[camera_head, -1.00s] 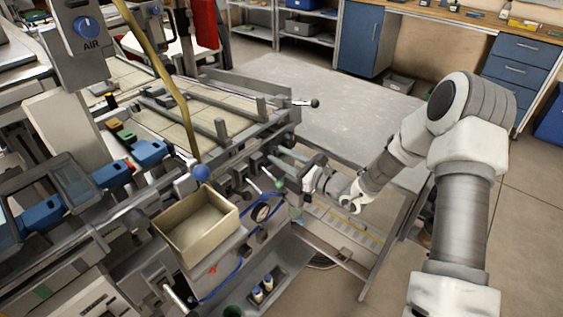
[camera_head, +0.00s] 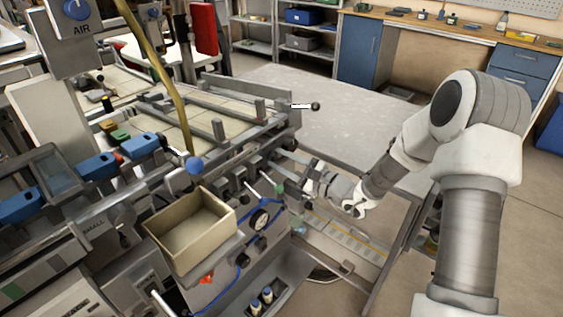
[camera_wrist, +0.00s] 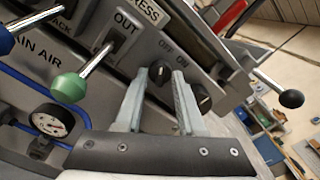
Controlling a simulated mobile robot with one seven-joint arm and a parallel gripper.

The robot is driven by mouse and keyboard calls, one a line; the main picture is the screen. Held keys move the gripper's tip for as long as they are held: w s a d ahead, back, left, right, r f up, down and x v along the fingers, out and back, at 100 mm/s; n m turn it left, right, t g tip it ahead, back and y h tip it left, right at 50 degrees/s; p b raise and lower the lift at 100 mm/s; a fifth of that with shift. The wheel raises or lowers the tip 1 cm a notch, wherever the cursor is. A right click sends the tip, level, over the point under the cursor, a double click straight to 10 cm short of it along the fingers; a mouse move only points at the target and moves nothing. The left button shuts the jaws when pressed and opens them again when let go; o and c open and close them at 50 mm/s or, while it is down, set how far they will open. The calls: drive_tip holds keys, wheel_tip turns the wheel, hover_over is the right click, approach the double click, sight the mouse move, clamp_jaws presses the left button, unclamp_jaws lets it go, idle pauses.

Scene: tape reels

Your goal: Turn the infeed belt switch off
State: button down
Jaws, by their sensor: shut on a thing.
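In the wrist view my gripper (camera_wrist: 160,78) has its two fingers on either side of a black rotary knob (camera_wrist: 160,72) and is shut on it. The words OFF and ON are printed beside the knob on the grey panel (camera_wrist: 150,48). No label naming the infeed belt can be read, and the knob's exact turn is hard to tell. In the head view my gripper (camera_head: 290,183) is at the machine's near side, and the knob is too small to make out there.
A second black knob (camera_wrist: 201,98) sits right beside my gripper. A green-ended lever (camera_wrist: 68,88), a black-ended lever (camera_wrist: 290,98) and a pressure gauge (camera_wrist: 50,120) stick out nearby. A beige open box (camera_head: 195,238) stands left of my gripper; a grey table (camera_head: 345,120) lies behind.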

drive_tip(key=c, duration=0.5)
unclamp_jaws()
drive_tip(key=p+v, duration=0.1)
drive_tip(key=v, duration=1.6)
drive_tip(key=shift+s+d+p, duration=0.2)
drive_tip(key=shift+p, duration=0.2)
